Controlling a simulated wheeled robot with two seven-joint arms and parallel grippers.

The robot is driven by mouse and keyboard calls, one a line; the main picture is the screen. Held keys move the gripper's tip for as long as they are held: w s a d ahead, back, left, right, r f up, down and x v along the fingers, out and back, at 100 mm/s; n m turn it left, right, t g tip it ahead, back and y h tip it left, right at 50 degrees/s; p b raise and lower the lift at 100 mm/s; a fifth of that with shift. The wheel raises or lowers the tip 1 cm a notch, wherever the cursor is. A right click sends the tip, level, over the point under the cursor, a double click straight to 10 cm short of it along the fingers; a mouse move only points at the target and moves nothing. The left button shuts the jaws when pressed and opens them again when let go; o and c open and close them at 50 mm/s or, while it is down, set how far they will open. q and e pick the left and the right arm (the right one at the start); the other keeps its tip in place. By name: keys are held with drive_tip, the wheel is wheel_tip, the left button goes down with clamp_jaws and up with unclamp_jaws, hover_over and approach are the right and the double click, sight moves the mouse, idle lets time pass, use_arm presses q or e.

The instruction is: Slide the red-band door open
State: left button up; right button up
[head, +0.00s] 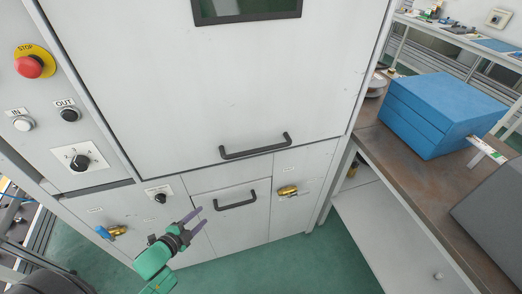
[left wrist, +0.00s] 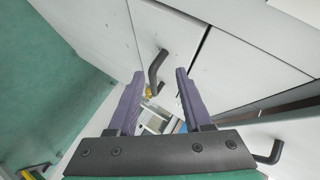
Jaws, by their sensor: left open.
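A large light-grey door (head: 270,85) with a dark window fills the front of the machine in the head view; I see no red band on it. It carries a black bar handle (head: 255,147) near its bottom edge. A smaller panel below has its own black handle (head: 236,201). My left gripper (head: 202,216), with purple fingers, is open and empty, left of and below this lower handle. In the left wrist view a black handle (left wrist: 157,72) shows beyond and between the open fingertips (left wrist: 160,74). Another black handle (left wrist: 270,153) shows at right. My right gripper is not in view.
A control panel with a red stop button (head: 28,67) and a selector knob (head: 80,162) is at left. Brass valves (head: 288,191) sit on the lower panels. A brown bench (head: 400,165) with blue boxes (head: 440,112) stands at right. Green floor (head: 290,265) is clear in front.

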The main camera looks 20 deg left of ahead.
use_arm(q)
drive_tip(key=w+d+r+m+t+h, duration=0.1)
drive_tip(key=w+d+r+m+h, duration=0.2)
drive_tip(key=r, duration=0.5)
drive_tip(key=d+r+m+t+h, duration=0.15)
drive_tip(key=r+m, duration=0.25)
drive_tip(key=r, duration=0.4)
drive_tip(key=m+h, duration=0.4)
drive_tip(key=m, duration=0.1)
approach(260, 148)
drive_tip(key=p+x, duration=0.1)
drive_tip(key=x, duration=0.2)
drive_tip(key=p+x, duration=0.1)
drive_tip(key=x, duration=0.2)
drive_tip(key=p+x, duration=0.1)
drive_tip(key=x, duration=0.2)
drive_tip(key=shift+w+f+p, duration=0.15)
drive_tip(key=shift+f+p, duration=0.15)
drive_tip(key=shift+p, duration=0.05)
drive_tip(key=shift+w+d, duration=0.25)
drive_tip(key=shift+d, duration=0.05)
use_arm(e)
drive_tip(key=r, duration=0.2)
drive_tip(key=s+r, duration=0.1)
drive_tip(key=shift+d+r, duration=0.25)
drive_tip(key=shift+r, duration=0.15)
use_arm(q)
clamp_jaws()
